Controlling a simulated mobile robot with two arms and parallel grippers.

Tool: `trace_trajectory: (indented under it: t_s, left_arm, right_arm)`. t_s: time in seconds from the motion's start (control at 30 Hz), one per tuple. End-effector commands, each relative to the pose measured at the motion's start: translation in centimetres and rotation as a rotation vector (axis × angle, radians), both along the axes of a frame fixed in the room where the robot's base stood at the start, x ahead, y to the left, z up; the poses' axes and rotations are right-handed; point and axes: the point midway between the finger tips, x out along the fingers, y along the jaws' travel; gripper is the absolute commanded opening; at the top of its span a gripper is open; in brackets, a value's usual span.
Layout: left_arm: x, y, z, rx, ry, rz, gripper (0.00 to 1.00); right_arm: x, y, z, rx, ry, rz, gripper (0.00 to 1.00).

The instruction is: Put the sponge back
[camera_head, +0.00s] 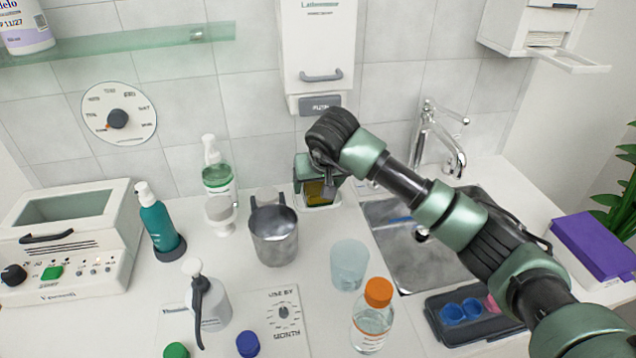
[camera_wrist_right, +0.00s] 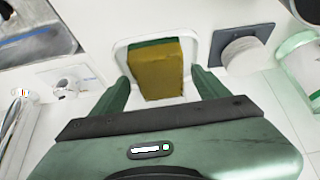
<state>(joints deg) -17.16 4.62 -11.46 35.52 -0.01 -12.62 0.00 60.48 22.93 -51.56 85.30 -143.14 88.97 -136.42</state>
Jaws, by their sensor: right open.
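The sponge (camera_wrist_right: 158,75), yellow with a green layer along its far side, rests in a small white dish (camera_wrist_right: 203,48) on the counter. In the head view the sponge (camera_head: 316,193) shows partly below my right gripper (camera_head: 317,184). In the right wrist view my right gripper (camera_wrist_right: 161,76) is open, with one finger on each side of the sponge and a gap visible on both sides. My left gripper is not in view.
A metal jug (camera_head: 274,236) and a white pump bottle (camera_head: 218,175) stand left of the dish. The sink (camera_head: 400,262) and tap (camera_head: 437,140) lie to the right. A wall dispenser (camera_head: 318,50) hangs above. A glass (camera_head: 348,266) and orange-capped bottle (camera_head: 372,325) stand nearer.

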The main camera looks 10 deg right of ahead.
Motion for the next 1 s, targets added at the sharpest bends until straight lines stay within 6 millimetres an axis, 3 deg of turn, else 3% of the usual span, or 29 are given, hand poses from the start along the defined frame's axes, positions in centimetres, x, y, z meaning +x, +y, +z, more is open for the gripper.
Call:
trace_trajectory:
  t_s: [0.13, 0.6, 0.8, 1.0]
  left_arm:
    - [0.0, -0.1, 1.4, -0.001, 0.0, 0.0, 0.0]
    - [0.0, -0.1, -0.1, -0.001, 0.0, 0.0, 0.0]
    - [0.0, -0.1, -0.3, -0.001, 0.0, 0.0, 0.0]
    - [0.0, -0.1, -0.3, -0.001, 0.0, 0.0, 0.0]
  right_arm:
    - [0.0, 0.1, 1.6, 0.003, -0.001, 0.002, 0.75]
    - [-4.8, 0.0, 9.4, -0.001, -0.005, 0.0, 0.75]
    - [-5.9, 0.0, 11.1, 0.0, -0.001, 0.0, 0.75]
    - [-6.1, 0.0, 11.4, 0.0, 0.0, 0.0, 0.75]
